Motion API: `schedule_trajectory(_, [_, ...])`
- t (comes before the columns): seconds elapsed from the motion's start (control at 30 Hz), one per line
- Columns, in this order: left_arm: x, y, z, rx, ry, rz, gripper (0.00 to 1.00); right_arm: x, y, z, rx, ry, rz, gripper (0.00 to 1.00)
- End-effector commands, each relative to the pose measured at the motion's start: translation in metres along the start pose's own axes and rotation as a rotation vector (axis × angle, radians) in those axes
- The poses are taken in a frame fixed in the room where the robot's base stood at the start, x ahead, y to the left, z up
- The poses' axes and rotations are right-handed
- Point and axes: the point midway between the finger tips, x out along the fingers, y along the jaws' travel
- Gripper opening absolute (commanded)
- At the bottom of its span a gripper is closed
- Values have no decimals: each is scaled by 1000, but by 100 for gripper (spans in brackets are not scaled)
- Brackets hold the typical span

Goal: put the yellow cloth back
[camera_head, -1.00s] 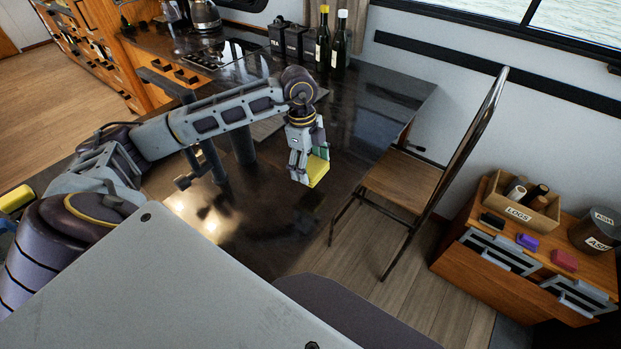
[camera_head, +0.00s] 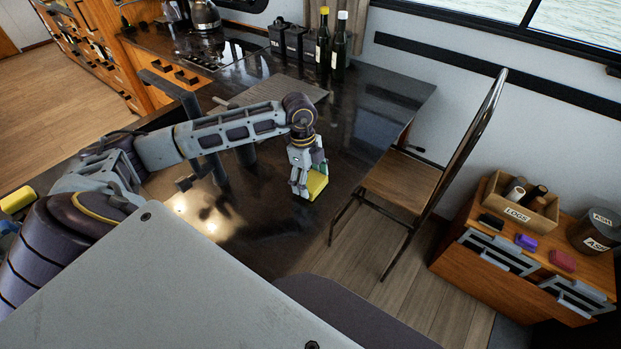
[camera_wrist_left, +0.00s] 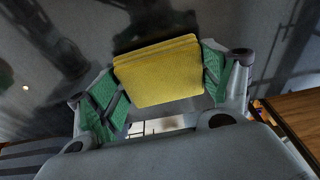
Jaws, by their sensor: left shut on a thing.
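The yellow cloth (camera_head: 317,185) is a small folded pad. My left gripper (camera_head: 308,187) is shut on it and holds it over the right part of the dark counter, near the edge by the chair. In the left wrist view the cloth (camera_wrist_left: 160,72) sits between the two green-padded fingers (camera_wrist_left: 160,85), with its folded layers showing at the top edge. I cannot tell whether the cloth touches the counter. My right gripper is not in view.
The dark glossy counter (camera_head: 262,235) is mostly bare in front. A grey board (camera_head: 285,88), two dark bottles (camera_head: 338,50) and dark canisters (camera_head: 293,42) stand further back. A folding chair (camera_head: 402,180) is right of the counter. A wooden cabinet (camera_head: 450,250) holds a logs box (camera_head: 535,218).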

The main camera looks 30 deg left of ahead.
Motion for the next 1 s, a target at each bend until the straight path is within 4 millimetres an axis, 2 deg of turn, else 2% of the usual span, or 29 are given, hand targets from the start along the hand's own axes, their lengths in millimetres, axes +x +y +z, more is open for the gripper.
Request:
schedule_trajectory(0.27, [2, 0, 0, 0, 1, 0, 57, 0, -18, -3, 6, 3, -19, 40])
schedule_trajectory(0.5, [6, 0, 0, 0, 1, 1, 57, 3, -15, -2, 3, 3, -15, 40])
schedule_trajectory(0.53, [6, 0, 1, 0, 1, 1, 81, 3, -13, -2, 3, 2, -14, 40])
schedule_trajectory(0.67, [6, 0, 0, 0, 1, 1, 98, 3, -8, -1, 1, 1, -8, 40])
schedule_trajectory(0.7, [6, 0, 0, 0, 1, 1, 100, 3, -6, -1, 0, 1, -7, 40])
schedule_trajectory(1.0, [6, 0, 0, 0, 1, 1, 100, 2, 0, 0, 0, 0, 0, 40])
